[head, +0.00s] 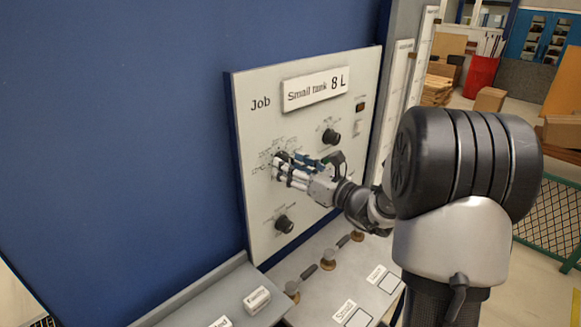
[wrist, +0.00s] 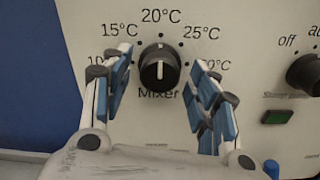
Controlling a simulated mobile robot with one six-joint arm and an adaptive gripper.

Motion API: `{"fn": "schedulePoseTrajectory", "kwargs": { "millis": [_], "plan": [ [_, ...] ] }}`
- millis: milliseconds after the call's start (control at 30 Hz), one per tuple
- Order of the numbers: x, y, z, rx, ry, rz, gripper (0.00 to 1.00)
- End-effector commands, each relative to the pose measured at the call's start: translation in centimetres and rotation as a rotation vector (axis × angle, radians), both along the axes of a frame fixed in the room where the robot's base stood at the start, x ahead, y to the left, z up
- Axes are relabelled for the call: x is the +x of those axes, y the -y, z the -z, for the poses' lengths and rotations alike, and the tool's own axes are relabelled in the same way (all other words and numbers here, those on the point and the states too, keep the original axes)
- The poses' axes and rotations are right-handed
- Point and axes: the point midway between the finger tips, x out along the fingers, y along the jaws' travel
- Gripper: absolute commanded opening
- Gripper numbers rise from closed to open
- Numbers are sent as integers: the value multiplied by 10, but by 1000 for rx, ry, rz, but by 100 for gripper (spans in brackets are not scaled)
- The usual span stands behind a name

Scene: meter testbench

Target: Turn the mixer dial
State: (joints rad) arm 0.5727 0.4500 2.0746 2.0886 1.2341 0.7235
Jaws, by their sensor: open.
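The mixer dial (wrist: 160,69) is a round black knob with a white pointer line, on a pale panel (head: 255,110). In the wrist view its line points up, about at 20°C, above the word Mixer. My gripper (wrist: 162,62) is open, with one blue-padded finger on each side of the dial and visible gaps to it. Whether the fingertips reach as deep as the panel is unclear. In the head view my gripper (head: 281,168) is at the panel's middle left and mostly covers the dial.
A second black knob (head: 331,136) is up and right of my gripper, and a third knob (head: 284,224) is below it. A sign reading "Small tank 8 L" (head: 315,90) is near the top. Below, a grey console (head: 318,285) carries levers and labels.

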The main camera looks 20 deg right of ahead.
Motion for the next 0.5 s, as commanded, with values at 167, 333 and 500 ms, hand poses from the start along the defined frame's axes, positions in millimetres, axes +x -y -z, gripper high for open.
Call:
{"fn": "schedulePoseTrajectory", "kwargs": {
  "millis": [167,333,500],
  "plan": [
    [6,-3,0,0,-1,0,54],
    [6,-3,0,0,-1,0,54],
    [6,-3,0,0,-1,0,46]
  ]
}}
